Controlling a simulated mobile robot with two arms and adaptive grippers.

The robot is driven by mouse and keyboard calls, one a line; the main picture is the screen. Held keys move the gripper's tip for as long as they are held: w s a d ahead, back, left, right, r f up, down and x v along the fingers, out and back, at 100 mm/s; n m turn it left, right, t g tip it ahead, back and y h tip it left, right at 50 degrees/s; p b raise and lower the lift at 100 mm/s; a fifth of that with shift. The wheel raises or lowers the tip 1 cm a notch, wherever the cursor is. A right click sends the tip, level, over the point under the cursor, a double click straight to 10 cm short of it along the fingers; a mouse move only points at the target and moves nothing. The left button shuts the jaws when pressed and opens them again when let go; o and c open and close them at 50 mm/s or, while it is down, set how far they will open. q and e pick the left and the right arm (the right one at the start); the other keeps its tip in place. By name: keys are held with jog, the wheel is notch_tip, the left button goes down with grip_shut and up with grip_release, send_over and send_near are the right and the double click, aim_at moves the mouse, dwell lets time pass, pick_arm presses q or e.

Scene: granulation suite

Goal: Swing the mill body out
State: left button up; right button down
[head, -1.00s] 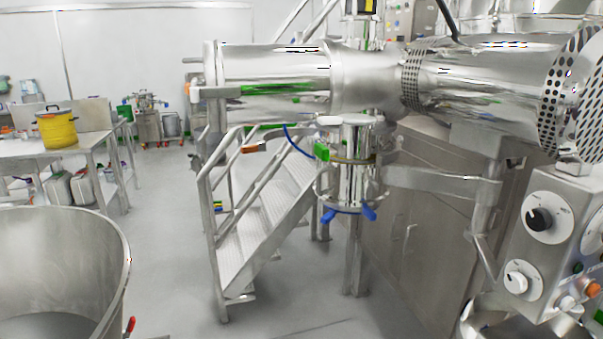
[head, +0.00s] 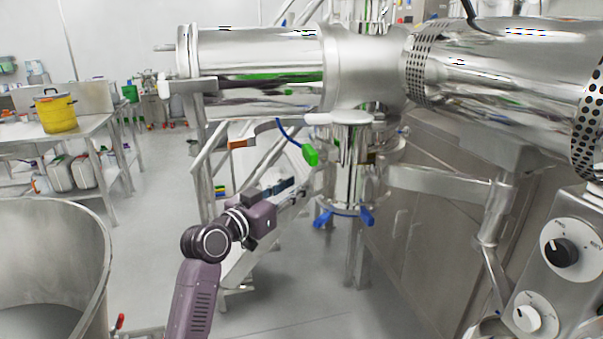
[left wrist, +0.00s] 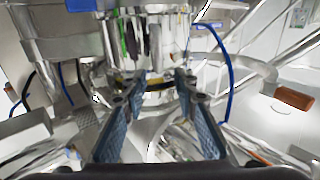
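The mill body (head: 355,170) is an upright shiny steel cylinder. It hangs under the large horizontal steel housing (head: 260,55), with two blue handles (head: 367,217) at its lower rim. A steel arm (head: 440,181) runs from beside it to a post on the right. My left gripper (head: 300,187) is just left of the mill body in the head view. In the left wrist view its two fingers (left wrist: 157,88) are spread apart with nothing gripped, and shiny steel parts stand beyond and partly between them; contact cannot be told. My right gripper is in neither view.
A blue cable with a green plug (head: 310,155) hangs left of the mill body. An orange-ended bar (head: 238,143) and steel stairs are behind my arm. A control box with dials (head: 560,250) is at right, and a large steel vessel (head: 60,220) at left.

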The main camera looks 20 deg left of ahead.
aim_at(310, 177)
pick_arm(q)
jog(key=p+x, duration=0.1)
jog(key=x, duration=0.6)
jog(key=shift+w+d+p, duration=0.15)
jog(key=shift+w+p, duration=0.05)
jog(key=shift+p, duration=0.15)
grip_shut()
